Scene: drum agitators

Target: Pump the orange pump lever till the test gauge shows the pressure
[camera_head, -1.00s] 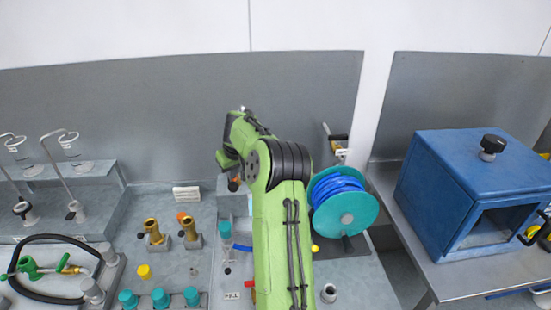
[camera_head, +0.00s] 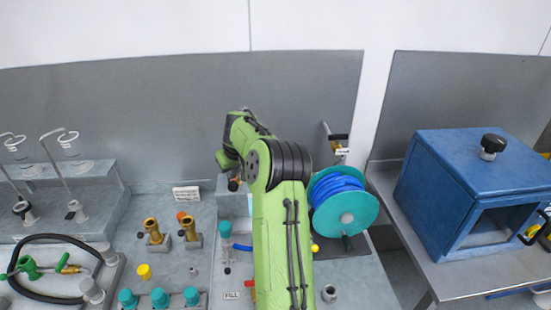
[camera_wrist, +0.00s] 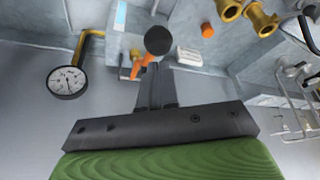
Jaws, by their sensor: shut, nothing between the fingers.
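The orange pump lever (camera_wrist: 147,58) has a round black knob (camera_wrist: 158,40) at its end in the wrist view. My gripper (camera_wrist: 157,72) is shut and empty, its fingertips close beside the lever just below the knob. I cannot tell if they touch it. In the head view my green arm hides most of the pump area; a small dark knob (camera_head: 233,185) shows by the arm's end. The round white test gauge (camera_wrist: 67,82) sits on a yellow pipe at the left of the wrist view. Its needle is too small to read surely.
A blue hose on a teal reel (camera_head: 345,209) stands right of my arm. Brass fittings (camera_head: 153,232) and teal caps (camera_head: 160,298) are at left. A white sign block (camera_head: 186,194) stands by the back wall. A blue box (camera_head: 470,190) stands on the right table.

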